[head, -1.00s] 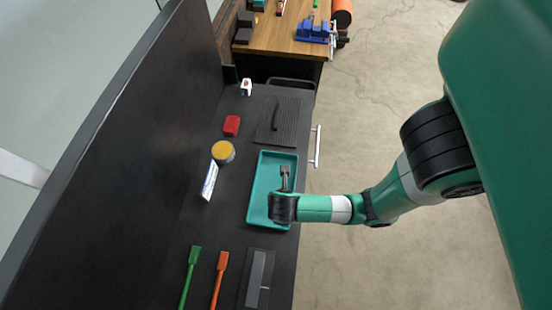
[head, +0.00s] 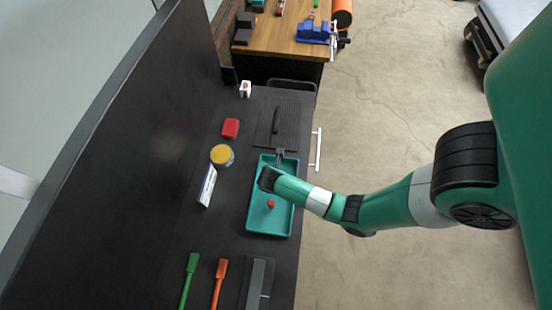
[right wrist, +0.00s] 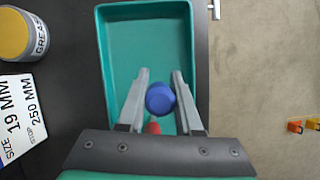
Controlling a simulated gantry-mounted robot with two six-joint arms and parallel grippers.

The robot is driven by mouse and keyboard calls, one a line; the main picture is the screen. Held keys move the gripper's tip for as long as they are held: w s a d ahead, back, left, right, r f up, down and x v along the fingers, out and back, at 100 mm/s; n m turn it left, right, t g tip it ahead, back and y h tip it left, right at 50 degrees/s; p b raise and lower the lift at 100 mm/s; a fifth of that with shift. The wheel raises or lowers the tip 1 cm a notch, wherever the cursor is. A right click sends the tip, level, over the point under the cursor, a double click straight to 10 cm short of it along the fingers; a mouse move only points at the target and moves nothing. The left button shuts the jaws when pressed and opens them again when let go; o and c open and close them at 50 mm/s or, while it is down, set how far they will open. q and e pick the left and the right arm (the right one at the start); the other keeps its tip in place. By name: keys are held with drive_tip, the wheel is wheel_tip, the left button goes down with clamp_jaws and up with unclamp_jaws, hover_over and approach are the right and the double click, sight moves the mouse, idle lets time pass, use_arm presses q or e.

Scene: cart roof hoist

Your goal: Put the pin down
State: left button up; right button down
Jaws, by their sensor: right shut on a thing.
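The pin shows in the right wrist view as a round blue end (right wrist: 160,98) between the two grey fingers of my right gripper (right wrist: 160,73). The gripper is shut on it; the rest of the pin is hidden. In the head view my right gripper (head: 281,154) is at the far end of the teal tray (head: 262,222), and I cannot make out the pin there. The tray also fills the middle of the right wrist view (right wrist: 103,50). A small red piece (head: 271,203) lies in the tray and partly shows behind the gripper (right wrist: 152,128). My left gripper is not in view.
A ribbed dark mat (head: 291,112) with a black handle lies beyond the tray. Left of the tray are a yellow-lidded grease tin (head: 222,155), a white size card (head: 207,187) and a red block (head: 230,128). Green (head: 190,275) and orange (head: 219,279) tools lie nearer.

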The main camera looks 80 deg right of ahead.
drive_tip(key=f, duration=0.1)
drive_tip(key=w+d+f, duration=0.1)
drive_tip(key=shift+w+d+f+b, duration=0.2)
drive_tip(key=shift+w+f+b, duration=0.1)
drive_tip(key=shift+f+b, duration=0.35)
drive_tip(key=shift+f, duration=1.2)
drive_tip(key=shift+f, duration=0.2)
drive_tip(key=c, duration=0.6)
unclamp_jaws()
